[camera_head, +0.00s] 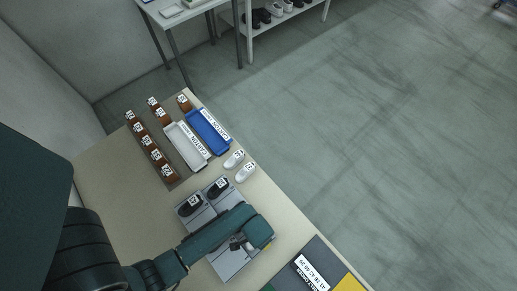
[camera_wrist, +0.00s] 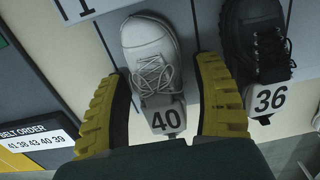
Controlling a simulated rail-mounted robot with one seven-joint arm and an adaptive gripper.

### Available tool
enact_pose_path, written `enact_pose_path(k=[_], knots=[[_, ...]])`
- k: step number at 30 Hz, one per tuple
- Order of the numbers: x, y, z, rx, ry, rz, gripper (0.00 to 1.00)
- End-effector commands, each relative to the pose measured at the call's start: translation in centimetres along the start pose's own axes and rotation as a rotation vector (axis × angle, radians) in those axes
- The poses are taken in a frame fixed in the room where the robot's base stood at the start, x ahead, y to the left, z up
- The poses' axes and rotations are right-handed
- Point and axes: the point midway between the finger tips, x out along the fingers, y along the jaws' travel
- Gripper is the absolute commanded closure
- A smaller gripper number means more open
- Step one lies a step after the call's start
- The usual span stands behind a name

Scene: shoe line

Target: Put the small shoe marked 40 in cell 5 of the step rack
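The small white shoe marked 40 (camera_wrist: 150,45) lies in the wrist view on a grey surface, its tag toward my gripper. My gripper (camera_wrist: 163,100) is open, with one yellow finger on each side of the shoe's tag end and gaps showing on both sides. In the camera_head view my gripper (camera_head: 243,244) is over the near part of a grey panelled stand (camera_head: 229,264), which seems to be the step rack; my arm hides much of it. The shoe is not clearly visible there. Cell 5 cannot be made out.
A black shoe marked 36 (camera_wrist: 255,40) lies close right of the right finger. Black shoes (camera_head: 190,206) sit at the stand's far end, with white shoes (camera_head: 246,172) beyond.

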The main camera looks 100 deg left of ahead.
Motion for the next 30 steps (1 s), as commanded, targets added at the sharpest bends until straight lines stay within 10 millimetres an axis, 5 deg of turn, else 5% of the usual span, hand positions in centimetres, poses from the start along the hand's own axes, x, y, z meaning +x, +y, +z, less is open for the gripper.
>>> enact_pose_path(k=[11,22,30], knots=[[-1.1,0.0,-0.1,0.000,0.002,0.000,0.34],[-9.8,0.0,0.0,0.000,0.003,0.000,0.34],[-12.3,0.0,0.0,0.000,0.000,0.000,0.34]])
